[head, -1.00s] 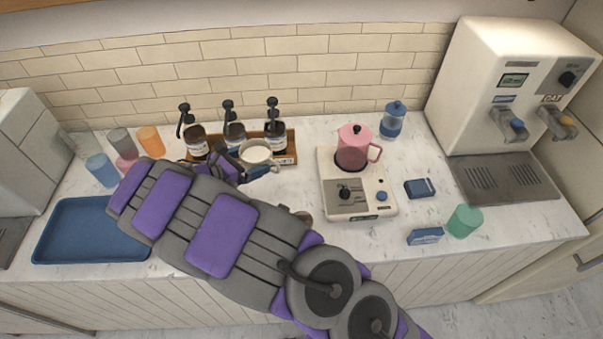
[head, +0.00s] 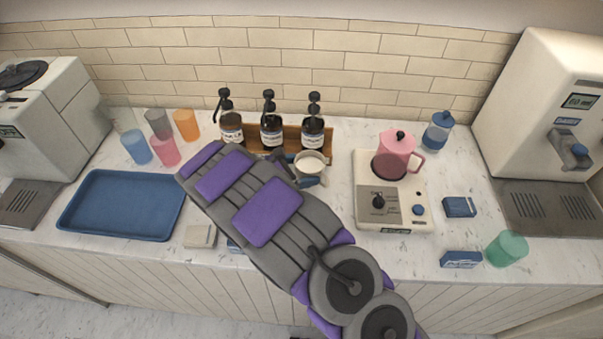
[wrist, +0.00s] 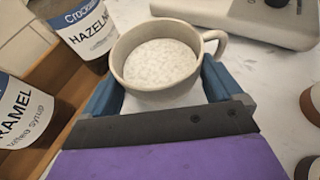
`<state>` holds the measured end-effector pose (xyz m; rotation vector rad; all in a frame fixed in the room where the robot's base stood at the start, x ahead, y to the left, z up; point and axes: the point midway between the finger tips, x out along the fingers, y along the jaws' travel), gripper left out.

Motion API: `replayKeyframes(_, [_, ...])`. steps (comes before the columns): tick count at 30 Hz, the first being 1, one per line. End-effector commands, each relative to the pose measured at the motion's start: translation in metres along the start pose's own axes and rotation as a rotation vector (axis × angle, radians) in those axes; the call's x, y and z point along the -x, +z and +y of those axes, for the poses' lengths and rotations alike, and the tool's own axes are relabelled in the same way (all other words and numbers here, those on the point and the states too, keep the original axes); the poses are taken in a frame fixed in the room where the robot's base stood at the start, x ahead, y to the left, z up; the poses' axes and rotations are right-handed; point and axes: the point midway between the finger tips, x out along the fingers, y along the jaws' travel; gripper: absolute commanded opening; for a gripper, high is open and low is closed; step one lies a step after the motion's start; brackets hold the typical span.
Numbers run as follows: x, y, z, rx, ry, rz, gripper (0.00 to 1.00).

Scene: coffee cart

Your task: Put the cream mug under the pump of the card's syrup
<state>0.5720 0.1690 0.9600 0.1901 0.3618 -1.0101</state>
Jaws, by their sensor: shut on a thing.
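The cream mug (head: 312,163) is upright in my gripper (head: 302,170), in front of the right-hand syrup bottle (head: 313,134). In the wrist view the mug (wrist: 155,70) sits between the blue fingers of my gripper (wrist: 160,88), its handle to the right and a pale speckled surface inside. I cannot tell whether its base touches the counter. The middle bottle (head: 271,131) and left bottle (head: 231,128) stand beside the right one, all with black pumps. In the wrist view, a hazelnut bottle (wrist: 88,35) is close left of the mug and a caramel bottle (wrist: 22,112) is nearer.
The bottles stand in a wooden rack (head: 322,148) against the wall. A white appliance (head: 365,215) with a pink jug (head: 393,157) is right of the mug. A blue tray (head: 75,215), several cups and a small pale box (head: 200,236) are left. Open counter lies right of the rack.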

Motion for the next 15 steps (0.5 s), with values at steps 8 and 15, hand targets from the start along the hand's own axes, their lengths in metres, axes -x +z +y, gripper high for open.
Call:
replayKeyframes(8, [-0.0031,-0.0071,-0.0001,-0.001,0.0,-0.001,0.49])
replayKeyframes(15, [-0.0036,-0.0093,0.0002,0.0,-0.001,-0.001,1.0])
